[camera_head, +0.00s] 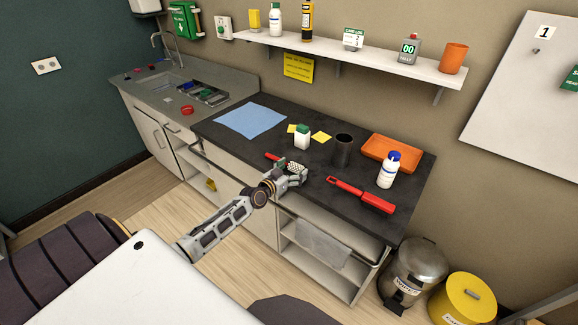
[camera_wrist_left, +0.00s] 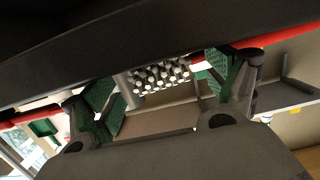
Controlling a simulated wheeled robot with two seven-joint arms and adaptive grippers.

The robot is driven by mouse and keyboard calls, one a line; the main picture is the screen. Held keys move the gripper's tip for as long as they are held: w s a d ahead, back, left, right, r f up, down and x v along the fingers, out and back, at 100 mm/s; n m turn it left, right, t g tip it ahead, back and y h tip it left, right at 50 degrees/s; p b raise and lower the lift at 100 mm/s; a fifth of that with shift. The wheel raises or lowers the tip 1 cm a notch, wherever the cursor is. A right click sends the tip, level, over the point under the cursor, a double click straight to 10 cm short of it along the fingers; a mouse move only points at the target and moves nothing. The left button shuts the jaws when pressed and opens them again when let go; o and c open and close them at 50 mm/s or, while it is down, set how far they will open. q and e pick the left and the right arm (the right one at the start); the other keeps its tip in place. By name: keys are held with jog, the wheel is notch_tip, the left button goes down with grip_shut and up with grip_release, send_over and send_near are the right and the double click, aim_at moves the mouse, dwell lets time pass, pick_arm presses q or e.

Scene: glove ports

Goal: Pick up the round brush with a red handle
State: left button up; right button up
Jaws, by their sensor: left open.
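The round brush (camera_head: 294,165) lies near the front edge of the dark worktop, with pale bristles and a red handle pointing back left. My left gripper (camera_head: 291,179) is open at the brush's head and partly covers it. In the left wrist view the white bristles (camera_wrist_left: 160,76) show between the two green-padded fingers of the left gripper (camera_wrist_left: 165,90), with gaps on both sides. I cannot tell whether either finger touches the brush. My right gripper is not in view.
A red long-handled tool (camera_head: 360,194) lies to the right. Behind stand a green-capped white container (camera_head: 302,138), a dark cup (camera_head: 342,151), a blue-capped bottle (camera_head: 388,171) and an orange tray (camera_head: 391,152). A blue cloth (camera_head: 250,120) lies at left. A shelf (camera_head: 350,59) hangs above.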

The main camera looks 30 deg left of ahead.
pick_arm(q)
jog(key=shift+c, duration=0.4)
jog(key=c, duration=1.1)
jog(key=shift+r+p, duration=0.7)
jog(key=shift+r, duration=4.3)
